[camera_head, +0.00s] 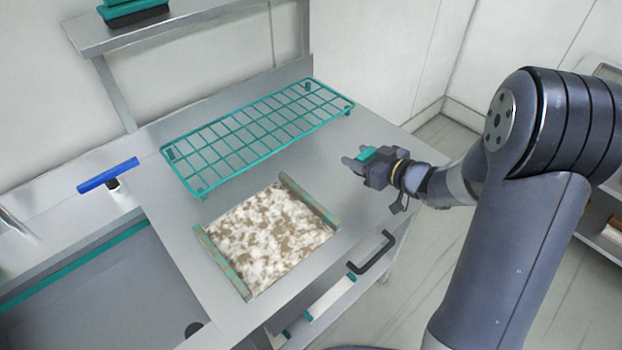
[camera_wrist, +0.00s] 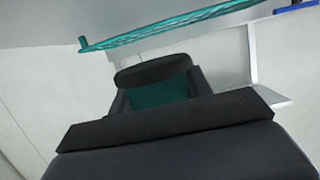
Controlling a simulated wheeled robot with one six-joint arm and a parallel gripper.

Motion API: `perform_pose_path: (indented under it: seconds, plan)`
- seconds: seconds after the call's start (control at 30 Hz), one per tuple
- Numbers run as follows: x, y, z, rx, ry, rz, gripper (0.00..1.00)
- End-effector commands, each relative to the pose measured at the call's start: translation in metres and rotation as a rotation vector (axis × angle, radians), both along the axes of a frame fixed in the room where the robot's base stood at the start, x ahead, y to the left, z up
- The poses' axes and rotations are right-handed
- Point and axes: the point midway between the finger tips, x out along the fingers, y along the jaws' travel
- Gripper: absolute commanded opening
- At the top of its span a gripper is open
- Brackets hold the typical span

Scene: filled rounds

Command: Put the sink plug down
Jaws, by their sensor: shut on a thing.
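My gripper (camera_head: 354,163) is in the air over the right end of the grey counter, to the right of the wire rack. It is shut on a small teal piece (camera_head: 365,154), which I take to be the sink plug. In the wrist view the teal piece (camera_wrist: 160,92) shows between dark parts of my gripper. Much of it is hidden, so its full shape cannot be told. It appears apart from the counter, but its height is hard to judge.
A teal wire rack (camera_head: 258,127) stands at the back of the grey counter (camera_head: 165,225). A mottled white-brown tray (camera_head: 210,258) with greenish end bars lies in front. A dark drawer handle (camera_head: 372,254) juts out.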

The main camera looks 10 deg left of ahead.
Motion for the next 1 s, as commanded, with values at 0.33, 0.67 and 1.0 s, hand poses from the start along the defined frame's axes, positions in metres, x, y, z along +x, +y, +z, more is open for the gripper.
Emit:
perform_pose_path:
  seconds: [0.33,0.67,1.0]
  plan:
    - [0.000,0.000,-0.041,0.001,0.006,-0.001,0.23]
    - [0.000,0.000,-0.068,0.000,0.002,-0.002,0.23]
    - [0.000,0.000,-0.100,0.000,0.000,-0.001,0.23]
